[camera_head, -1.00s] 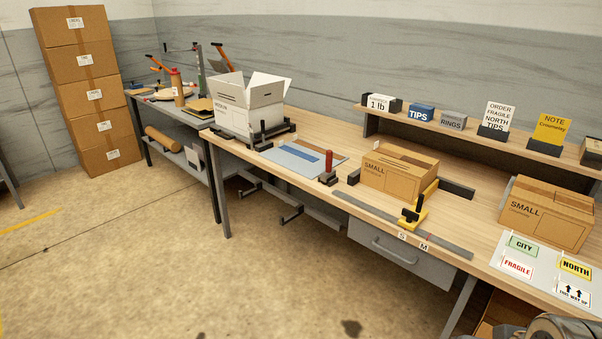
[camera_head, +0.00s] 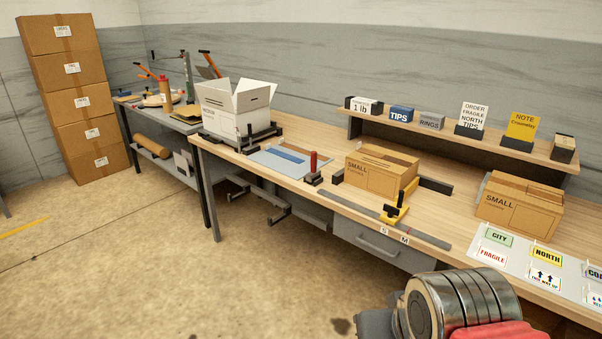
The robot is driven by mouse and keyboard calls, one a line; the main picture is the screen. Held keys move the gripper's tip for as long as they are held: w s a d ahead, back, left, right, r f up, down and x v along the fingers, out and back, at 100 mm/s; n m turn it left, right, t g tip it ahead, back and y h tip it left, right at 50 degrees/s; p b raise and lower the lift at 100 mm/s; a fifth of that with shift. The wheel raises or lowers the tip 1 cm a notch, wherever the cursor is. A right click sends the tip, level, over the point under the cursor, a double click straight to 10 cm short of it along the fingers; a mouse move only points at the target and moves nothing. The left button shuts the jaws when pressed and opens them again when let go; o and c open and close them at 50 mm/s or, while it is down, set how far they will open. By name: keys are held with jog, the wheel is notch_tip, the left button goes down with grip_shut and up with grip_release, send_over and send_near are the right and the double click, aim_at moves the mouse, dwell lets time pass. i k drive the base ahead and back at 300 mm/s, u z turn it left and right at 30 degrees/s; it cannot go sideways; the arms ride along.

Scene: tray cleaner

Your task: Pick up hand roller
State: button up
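No tool in view can be firmly identified as the hand roller. A small upright tool with a red handle and dark base (camera_head: 313,168) stands on the wooden bench (camera_head: 455,205), at the right end of the blue-grey mat (camera_head: 262,165); I cannot tell whether it is the roller. Other small tools on the far side table are too small to tell apart. My arm shows at the bottom right as a ribbed metal and red part in front of the bench. My gripper's fingers are not in view.
An open white box (camera_head: 222,122) stands at the bench's left end. Small cardboard boxes (camera_head: 372,178) (camera_head: 505,210) stand along it. A yellow-based clamp-like tool (camera_head: 396,212) sits on a grey rule. A raised shelf (camera_head: 420,132) runs behind.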

aim_at(314, 174)
jog(key=u, duration=0.4)
jog(key=i, duration=0.8)
jog(key=u, duration=0.45)
jog(key=i, duration=1.7)
jog(key=z, duration=0.6)
